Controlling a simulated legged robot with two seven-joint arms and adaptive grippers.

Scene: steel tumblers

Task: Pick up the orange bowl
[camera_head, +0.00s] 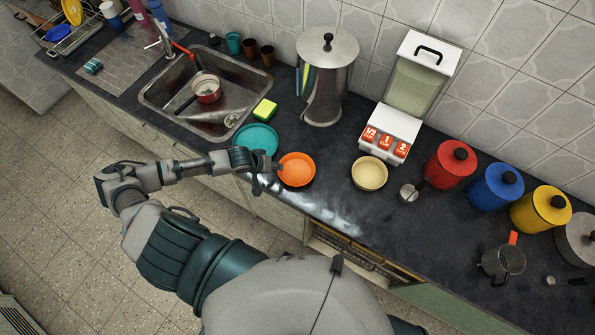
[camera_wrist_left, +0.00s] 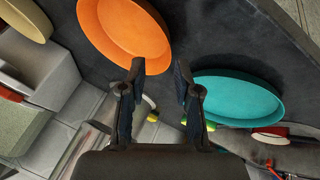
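The orange bowl (camera_head: 297,169) sits on the dark countertop near its front edge, between a teal dish and a cream bowl. It also shows in the left wrist view (camera_wrist_left: 124,32), at the top. My left gripper (camera_head: 267,166) is just left of the orange bowl's rim. In the left wrist view its two fingers (camera_wrist_left: 160,72) are apart with nothing held between them, and one fingertip overlaps the bowl's edge. I cannot tell whether it touches. My right gripper is not in view.
The teal dish (camera_head: 256,138) is close behind my left gripper. The cream bowl (camera_head: 369,174) stands to the right. A steel urn (camera_head: 326,80), a dispenser (camera_head: 390,133) and coloured canisters (camera_head: 450,165) line the back.

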